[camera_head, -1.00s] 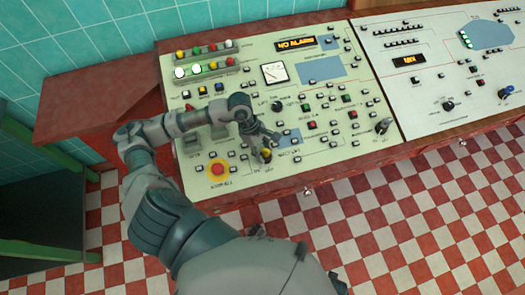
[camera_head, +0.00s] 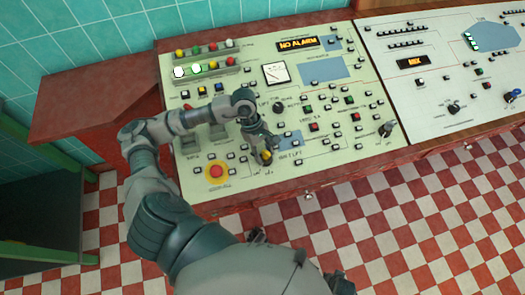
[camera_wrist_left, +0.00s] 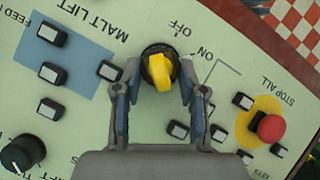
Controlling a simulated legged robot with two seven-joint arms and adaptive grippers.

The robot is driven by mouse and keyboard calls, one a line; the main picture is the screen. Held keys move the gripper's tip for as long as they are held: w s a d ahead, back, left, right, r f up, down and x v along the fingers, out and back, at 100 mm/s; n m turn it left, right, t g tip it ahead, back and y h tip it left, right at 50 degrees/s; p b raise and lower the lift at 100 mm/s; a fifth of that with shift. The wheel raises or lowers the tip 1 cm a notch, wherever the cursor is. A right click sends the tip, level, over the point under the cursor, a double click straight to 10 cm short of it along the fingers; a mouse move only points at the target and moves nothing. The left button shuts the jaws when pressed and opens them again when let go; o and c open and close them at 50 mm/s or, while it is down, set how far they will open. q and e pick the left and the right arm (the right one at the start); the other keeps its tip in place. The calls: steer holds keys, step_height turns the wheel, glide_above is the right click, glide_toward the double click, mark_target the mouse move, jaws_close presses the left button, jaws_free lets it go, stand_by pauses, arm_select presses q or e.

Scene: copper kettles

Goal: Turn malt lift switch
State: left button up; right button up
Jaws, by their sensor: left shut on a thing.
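The malt lift switch (camera_wrist_left: 158,72) is a yellow knob on a dark round base, next to the MALT LIFT label and the OFF and ON marks in the left wrist view. In the head view the switch (camera_head: 266,156) shows near the front edge of the pale control panel (camera_head: 240,183), partly hidden by my gripper. My left gripper (camera_wrist_left: 158,82) is shut on the knob, one finger on each side of it; it also shows in the head view (camera_head: 264,148). Which mark the knob points at is hard to tell.
A red STOP ALL button (camera_wrist_left: 271,128) on a yellow disc sits close to the right finger in the wrist view; it also shows in the head view (camera_head: 216,171). Several small push buttons and a black knob (camera_wrist_left: 22,153) surround the switch. The checkered floor in front is clear.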

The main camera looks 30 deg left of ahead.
arm_select(q)
steer(key=shift+w+d+r, duration=0.1)
steer(key=shift+d+r, duration=0.05)
steer(key=shift+r, duration=0.05)
steer(key=o, duration=1.1)
steer(key=shift+c, duration=0.2)
steer(key=shift+o, duration=0.4)
steer(key=shift+d, duration=0.1)
steer(key=v, duration=1.1)
steer(key=shift+r, duration=0.35)
arm_select(e)
steer(key=shift+d, duration=0.2)
steer(key=shift+a, duration=0.1)
